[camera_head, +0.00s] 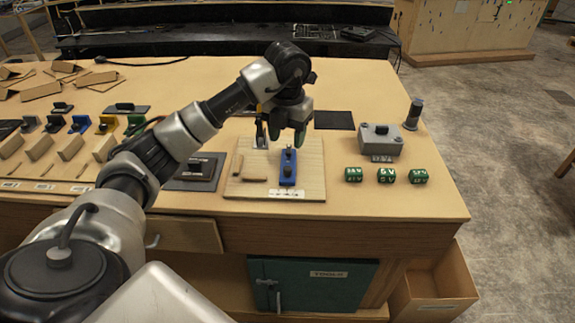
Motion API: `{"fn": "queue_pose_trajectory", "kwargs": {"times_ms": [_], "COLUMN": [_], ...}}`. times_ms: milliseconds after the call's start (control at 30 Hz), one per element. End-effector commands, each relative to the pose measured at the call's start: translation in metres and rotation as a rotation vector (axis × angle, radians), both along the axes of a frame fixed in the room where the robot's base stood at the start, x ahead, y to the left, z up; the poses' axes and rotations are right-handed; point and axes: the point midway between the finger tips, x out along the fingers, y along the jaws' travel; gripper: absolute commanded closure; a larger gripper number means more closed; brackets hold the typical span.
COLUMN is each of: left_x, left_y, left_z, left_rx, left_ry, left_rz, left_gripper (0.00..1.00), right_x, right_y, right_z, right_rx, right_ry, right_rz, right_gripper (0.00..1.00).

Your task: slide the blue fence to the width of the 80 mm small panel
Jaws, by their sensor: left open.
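The blue fence (288,172) stands on a pale wooden board (310,185) near the front of the bench, with dark knobs on top. My left gripper (287,134) is open, with green fingertips pointing down just behind and above the fence; I cannot tell whether it touches anything. A small metallic piece (260,136) shows just left of the fingers. Small wooden pieces (254,179) lie on the board left of the fence. I cannot tell which panel is the 80 mm one. My right gripper is not in view.
Three green cubes (387,175) and a grey box with a knob (380,140) are to the right, with a dark cylinder (413,114) behind. A dark plate (195,171) lies left of the board. Several wooden blocks and coloured parts fill the bench's left.

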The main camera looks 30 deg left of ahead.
Motion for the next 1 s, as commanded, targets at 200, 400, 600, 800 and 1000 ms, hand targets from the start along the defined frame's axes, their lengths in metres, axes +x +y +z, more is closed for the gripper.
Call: {"fn": "queue_pose_trajectory", "kwargs": {"times_ms": [200,400,600,800,1000], "left_x": [-0.001,-0.001,0.000,0.000,0.000], "left_y": [-0.001,-0.001,-0.001,-0.001,-0.001], "left_z": [-0.042,-0.075,-0.092,-0.094,-0.094], "left_rx": [-0.003,-0.005,-0.005,-0.005,-0.005], "left_ry": [0.006,0.003,0.000,-0.002,-0.002], "left_rz": [-0.003,-0.004,-0.004,-0.005,-0.005], "left_gripper": [0.50,0.50,0.50,0.50,0.66], "right_x": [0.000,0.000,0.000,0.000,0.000], "right_y": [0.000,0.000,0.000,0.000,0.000], "right_z": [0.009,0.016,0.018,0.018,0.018], "right_rx": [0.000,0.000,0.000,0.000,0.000], "right_ry": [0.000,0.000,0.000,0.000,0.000], "right_rz": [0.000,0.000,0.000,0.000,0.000], "right_gripper": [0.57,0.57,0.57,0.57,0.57]}}
